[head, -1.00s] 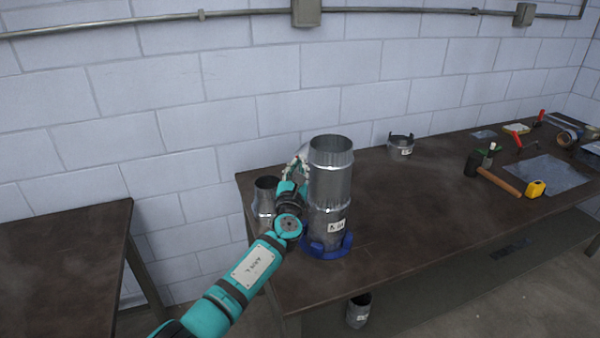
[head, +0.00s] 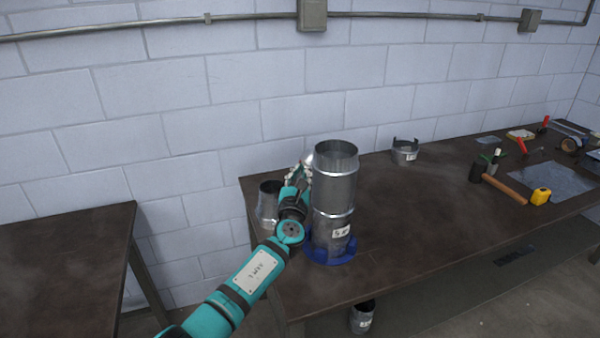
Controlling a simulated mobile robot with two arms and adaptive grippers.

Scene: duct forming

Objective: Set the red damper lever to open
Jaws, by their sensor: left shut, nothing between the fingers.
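A tall galvanized duct (head: 335,190) stands upright in a blue ring base (head: 331,256) near the left end of the dark workbench. A white label is on its lower front. My left gripper (head: 302,172) is at the left rear side of the duct, near its upper part. Its fingers are shut and small in view, partly hidden by the duct edge; I cannot tell whether they touch it. No red damper lever shows on the visible side of the duct. My right gripper is not in view.
A short metal fitting (head: 267,203) stands just left of my left arm. A notched collar (head: 404,152) is at the back. A mallet (head: 500,188), a yellow tape measure (head: 541,196) and red-handled tools (head: 522,146) lie to the right. The bench middle is clear.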

